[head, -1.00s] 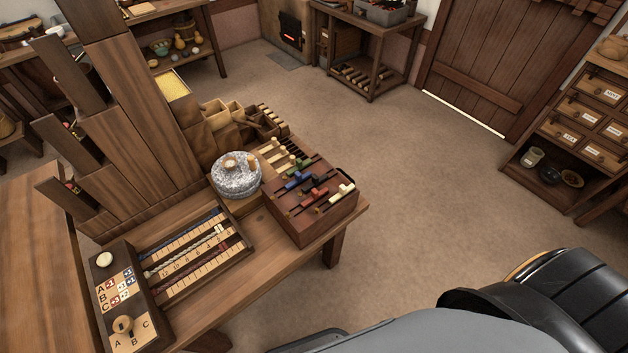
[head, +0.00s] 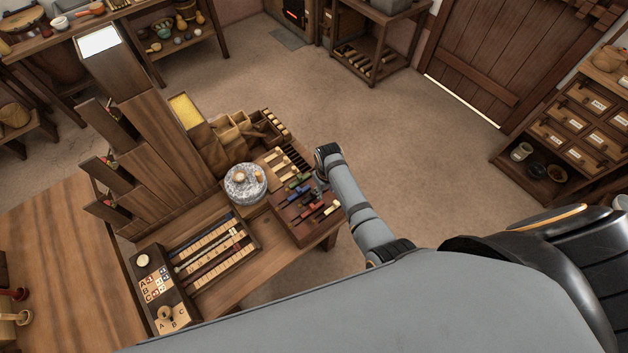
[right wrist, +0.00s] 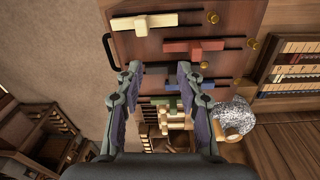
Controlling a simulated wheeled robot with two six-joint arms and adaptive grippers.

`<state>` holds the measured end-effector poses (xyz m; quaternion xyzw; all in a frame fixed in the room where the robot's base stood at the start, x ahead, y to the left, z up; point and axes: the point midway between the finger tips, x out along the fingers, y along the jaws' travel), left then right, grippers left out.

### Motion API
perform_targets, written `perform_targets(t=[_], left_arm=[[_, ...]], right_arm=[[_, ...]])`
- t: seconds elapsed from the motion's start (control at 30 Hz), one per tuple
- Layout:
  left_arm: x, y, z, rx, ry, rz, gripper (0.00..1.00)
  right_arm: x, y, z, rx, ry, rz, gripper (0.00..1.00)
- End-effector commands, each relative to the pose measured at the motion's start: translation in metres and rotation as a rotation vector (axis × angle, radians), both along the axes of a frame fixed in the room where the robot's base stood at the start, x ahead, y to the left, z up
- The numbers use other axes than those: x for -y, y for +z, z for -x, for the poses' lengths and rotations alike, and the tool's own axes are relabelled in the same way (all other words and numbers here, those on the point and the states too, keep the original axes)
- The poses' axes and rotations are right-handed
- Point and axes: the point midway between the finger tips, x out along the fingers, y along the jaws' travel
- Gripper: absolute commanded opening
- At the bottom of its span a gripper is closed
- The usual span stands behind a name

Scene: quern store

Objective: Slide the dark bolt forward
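The reddish-brown bolt box (head: 300,232) stands at the right end of the bench. Its top carries cream (right wrist: 150,22), red (right wrist: 195,47), blue (right wrist: 182,86) and green (right wrist: 165,103) bolts in dark slots. A dark shape (right wrist: 157,71), which looks like the dark bolt, lies between the red and blue ones in the right wrist view. My right gripper (right wrist: 160,67) is open above the box, its fingertips on either side of that dark shape. I cannot tell whether they touch it. In the head view my right gripper (head: 320,187) partly covers the box's far right edge. My left gripper is not in view.
A speckled millstone (head: 245,183) sits close left of the box. A slider board (head: 215,250) and stepped wooden chutes (head: 160,140) take up the bench farther left. Small trays (head: 265,130) stand behind. The floor right of the bench is clear.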

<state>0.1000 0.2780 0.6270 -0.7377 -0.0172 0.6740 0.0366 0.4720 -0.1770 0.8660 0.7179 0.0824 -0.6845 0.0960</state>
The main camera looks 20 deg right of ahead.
Motion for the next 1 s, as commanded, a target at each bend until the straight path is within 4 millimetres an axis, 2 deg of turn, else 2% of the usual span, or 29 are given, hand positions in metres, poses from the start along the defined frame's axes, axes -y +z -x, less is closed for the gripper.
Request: perform_targets(t=[0.03,0.2,0.47,0.67,0.8,1.0], left_arm=[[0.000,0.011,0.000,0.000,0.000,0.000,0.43],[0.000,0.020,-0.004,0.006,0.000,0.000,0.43],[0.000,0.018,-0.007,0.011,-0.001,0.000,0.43],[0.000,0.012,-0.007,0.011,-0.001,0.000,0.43],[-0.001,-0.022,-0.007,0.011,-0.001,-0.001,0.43],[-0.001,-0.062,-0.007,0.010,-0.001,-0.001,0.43]], right_arm=[[-0.010,0.018,-0.013,-0.009,0.024,-0.006,0.38],[-0.031,0.044,-0.035,-0.044,0.086,-0.013,0.38],[-0.034,0.041,-0.037,-0.052,0.097,-0.012,0.38],[-0.034,0.017,-0.037,-0.053,0.096,-0.012,0.38],[-0.034,-0.016,-0.037,-0.050,0.095,-0.013,0.38],[-0.034,-0.052,-0.037,-0.050,0.095,-0.013,0.38]])
